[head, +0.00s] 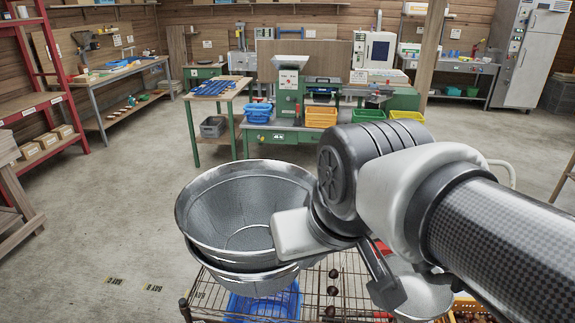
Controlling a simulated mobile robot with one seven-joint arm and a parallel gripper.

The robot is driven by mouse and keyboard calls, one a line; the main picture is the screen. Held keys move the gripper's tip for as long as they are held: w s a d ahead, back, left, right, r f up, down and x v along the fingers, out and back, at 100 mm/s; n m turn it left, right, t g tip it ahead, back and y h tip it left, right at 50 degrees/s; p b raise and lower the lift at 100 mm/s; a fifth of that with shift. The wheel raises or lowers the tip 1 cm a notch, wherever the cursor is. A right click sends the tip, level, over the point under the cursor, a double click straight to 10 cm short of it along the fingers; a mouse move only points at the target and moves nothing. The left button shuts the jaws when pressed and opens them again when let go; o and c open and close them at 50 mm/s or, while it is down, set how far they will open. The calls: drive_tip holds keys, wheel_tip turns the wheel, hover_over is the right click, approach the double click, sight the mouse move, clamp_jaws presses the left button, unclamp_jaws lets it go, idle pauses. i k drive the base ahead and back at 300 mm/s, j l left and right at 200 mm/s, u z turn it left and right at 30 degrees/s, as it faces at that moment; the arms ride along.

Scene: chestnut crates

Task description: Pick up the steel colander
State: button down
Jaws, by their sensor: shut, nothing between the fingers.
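The steel colander (222,200) is a wide, shiny mesh bowl with a broad rim, left of my arm in the head view. A second steel rim or bowl (240,284) shows just under it; I cannot tell whether it is a separate piece. My gripper (384,286) is shut and empty, to the right of the colander, with its dark finger pointing down. My wrist covers the colander's right edge in the picture; I cannot tell whether they touch. The exact fingertips are hard to make out.
A shiny round metal piece (425,297) is beside my gripper. A green workbench (290,135) stands behind, with open floor (110,220) at left.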

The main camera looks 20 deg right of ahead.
sight(426, 303)
drive_tip(key=z, duration=1.5)
drive_tip(key=i+l+u, duration=0.15)
drive_tip(key=l, duration=0.4)
drive_tip(key=l+u, duration=0.2)
drive_tip(key=l, duration=0.3)
drive_tip(key=i, duration=0.05)
